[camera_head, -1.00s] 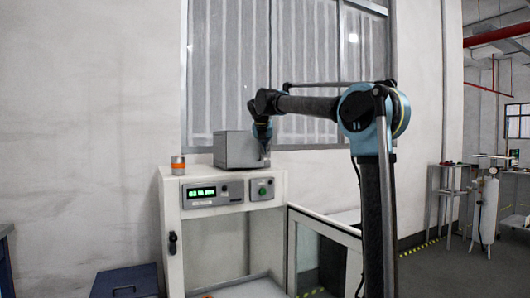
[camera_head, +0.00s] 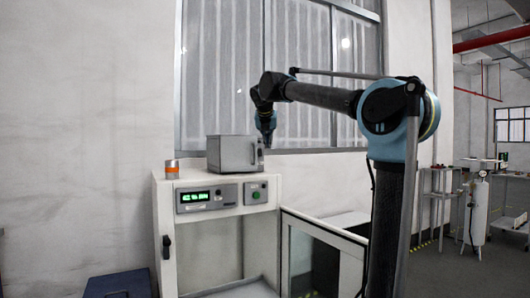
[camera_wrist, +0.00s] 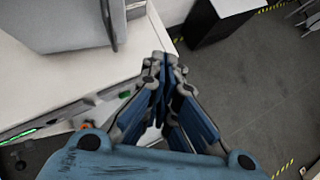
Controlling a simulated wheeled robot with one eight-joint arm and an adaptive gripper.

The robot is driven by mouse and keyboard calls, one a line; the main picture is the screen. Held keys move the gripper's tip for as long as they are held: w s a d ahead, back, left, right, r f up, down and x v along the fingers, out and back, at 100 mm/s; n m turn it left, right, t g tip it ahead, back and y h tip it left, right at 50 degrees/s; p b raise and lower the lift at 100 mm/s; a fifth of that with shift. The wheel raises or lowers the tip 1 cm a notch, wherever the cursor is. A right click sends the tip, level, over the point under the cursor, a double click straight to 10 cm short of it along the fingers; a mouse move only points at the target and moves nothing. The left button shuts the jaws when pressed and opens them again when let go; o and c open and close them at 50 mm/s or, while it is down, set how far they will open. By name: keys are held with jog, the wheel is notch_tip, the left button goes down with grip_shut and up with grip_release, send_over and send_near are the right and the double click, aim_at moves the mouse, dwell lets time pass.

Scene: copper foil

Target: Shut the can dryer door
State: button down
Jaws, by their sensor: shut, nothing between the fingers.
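The can dryer (camera_head: 162,215) is a white cabinet with a display and buttons on its upper front. Its front is open. Its door (camera_head: 322,229), a white frame with a glass pane, stands swung open to the right. My gripper (camera_head: 267,145) is above the right end of the dryer's top, beside the grey box and apart from the door. In the wrist view my gripper (camera_wrist: 164,62) is shut and empty, pointing down past the cabinet's edge. The door is hard to make out in the wrist view.
A grey box (camera_head: 230,153) and an orange-banded can (camera_head: 172,169) stand on the dryer. The grey box also shows close by in the wrist view (camera_wrist: 65,25). A dark blue box (camera_head: 118,285) is at lower left. Open floor (camera_head: 455,270) lies to the right.

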aim_at(240, 154)
jog(key=s+a+f+n+t+y, duration=0.1)
jog(key=s+a+n+t+y, duration=0.15)
jog(key=s+a, duration=0.45)
jog(key=d+x, duration=0.1)
jog(key=x, duration=1)
jog(key=shift+w+d+r, duration=0.25)
jog(key=shift+w+d, duration=0.3)
jog(key=shift+d, duration=0.1)
jog(key=shift+m+h, duration=0.25)
jog(key=shift+w+d+r, duration=0.1)
jog(key=shift+w, duration=2.05)
